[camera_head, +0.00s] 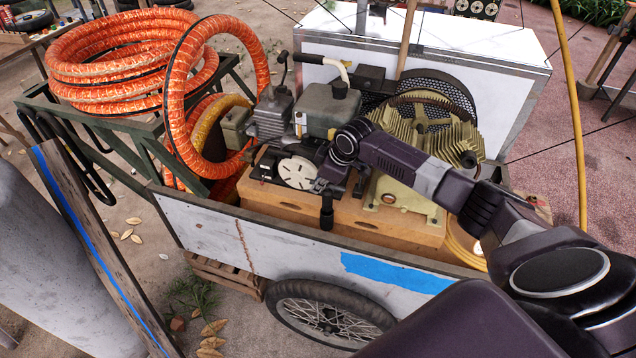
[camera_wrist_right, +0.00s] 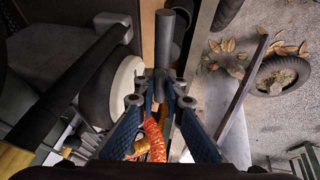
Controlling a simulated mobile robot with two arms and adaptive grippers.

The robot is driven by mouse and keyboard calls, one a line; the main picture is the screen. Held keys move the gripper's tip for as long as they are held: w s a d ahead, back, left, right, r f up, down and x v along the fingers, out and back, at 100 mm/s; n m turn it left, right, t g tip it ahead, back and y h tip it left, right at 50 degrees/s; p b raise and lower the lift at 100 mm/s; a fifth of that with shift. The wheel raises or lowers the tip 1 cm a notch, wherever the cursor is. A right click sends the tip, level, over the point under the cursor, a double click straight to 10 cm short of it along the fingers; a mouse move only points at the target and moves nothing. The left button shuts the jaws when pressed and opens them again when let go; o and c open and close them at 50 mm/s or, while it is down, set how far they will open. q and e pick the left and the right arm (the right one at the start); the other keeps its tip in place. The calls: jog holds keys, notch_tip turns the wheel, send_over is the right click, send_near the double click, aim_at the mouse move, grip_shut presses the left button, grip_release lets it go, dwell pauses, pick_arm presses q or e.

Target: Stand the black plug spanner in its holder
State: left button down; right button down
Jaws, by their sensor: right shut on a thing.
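My right gripper (camera_head: 328,186) is over the near side of the cart, beside the engine. It is shut on the black plug spanner (camera_head: 327,213), a short dark cylinder hanging below the fingers, roughly upright. In the right wrist view the spanner (camera_wrist_right: 166,42) is between the tips of the blue-padded fingers (camera_wrist_right: 162,85). The spanner is in front of the wooden base's near side; I cannot tell whether it touches anything. I cannot make out the holder in either view. My left gripper is not in view.
The engine (camera_head: 330,110) and finned compressor (camera_head: 430,145) stand on a wooden base (camera_head: 390,222) in the cart. The cart's near wall (camera_head: 210,225) runs in front. A coiled orange hose (camera_head: 110,75) lies at left. A white-topped chest (camera_head: 480,50) stands behind.

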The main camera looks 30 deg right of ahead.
jog(key=shift+f, duration=0.2)
dwell(0.4)
jog(key=shift+f+b, duration=2.6)
jog(key=shift+f, duration=1.45)
jog(key=c, duration=1.9)
grip_release()
jog(key=shift+c, duration=0.2)
jog(key=shift+o, duration=0.6)
jog(key=shift+o, duration=1)
jog(key=shift+r, duration=0.1)
notch_tip(320, 180, up, 6)
jog(key=p, duration=0.6)
